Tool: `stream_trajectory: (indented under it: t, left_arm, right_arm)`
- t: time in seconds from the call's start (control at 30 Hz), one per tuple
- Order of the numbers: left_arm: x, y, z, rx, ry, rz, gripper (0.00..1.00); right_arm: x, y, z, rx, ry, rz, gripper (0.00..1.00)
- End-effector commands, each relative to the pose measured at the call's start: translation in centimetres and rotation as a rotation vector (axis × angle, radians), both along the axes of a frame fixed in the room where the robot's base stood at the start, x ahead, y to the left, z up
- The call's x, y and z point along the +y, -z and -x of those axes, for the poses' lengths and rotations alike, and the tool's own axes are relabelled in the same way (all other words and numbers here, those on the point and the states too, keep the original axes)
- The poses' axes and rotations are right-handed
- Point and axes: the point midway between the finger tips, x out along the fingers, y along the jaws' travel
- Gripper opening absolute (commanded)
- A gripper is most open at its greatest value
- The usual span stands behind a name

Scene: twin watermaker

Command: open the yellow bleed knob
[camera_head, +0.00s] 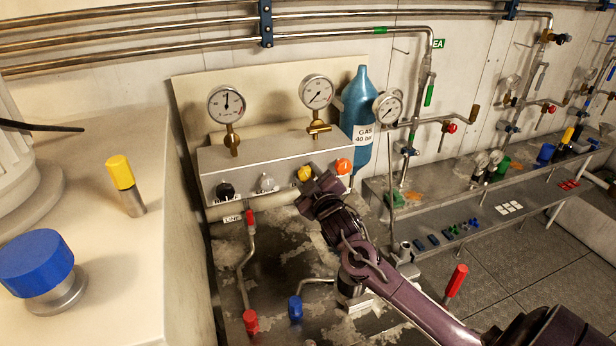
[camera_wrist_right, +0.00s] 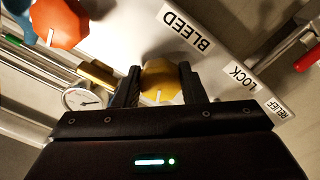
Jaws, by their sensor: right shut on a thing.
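The yellow bleed knob (camera_head: 305,174) is on the front of the grey valve box (camera_head: 262,165), between a light grey knob (camera_head: 266,183) and an orange knob (camera_head: 344,166). My right gripper (camera_head: 314,182) reaches it from below right and partly covers it. In the right wrist view the yellow knob (camera_wrist_right: 160,82) sits between the two dark fingers (camera_wrist_right: 158,84), which are shut on it. A pale pointer mark shows on the knob. The BLEED label (camera_wrist_right: 187,28) is beside it. My left gripper is not in view.
Two gauges (camera_head: 227,104) stand on the box. A black knob (camera_head: 225,190) is at its left end. A blue gas bottle (camera_head: 357,115) stands behind the right end. Red-handled (camera_head: 250,218) and blue-capped (camera_head: 295,307) valves are below. A pale counter (camera_head: 110,240) fills the left.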

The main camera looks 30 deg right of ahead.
Motion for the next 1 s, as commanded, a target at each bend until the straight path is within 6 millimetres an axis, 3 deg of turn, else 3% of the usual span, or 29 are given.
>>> stream_trajectory:
  t: [1.0]
  left_arm:
    - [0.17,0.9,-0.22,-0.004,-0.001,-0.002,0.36]
  right_arm:
    - [0.09,0.06,0.01,0.216,-0.004,0.902,0.14]
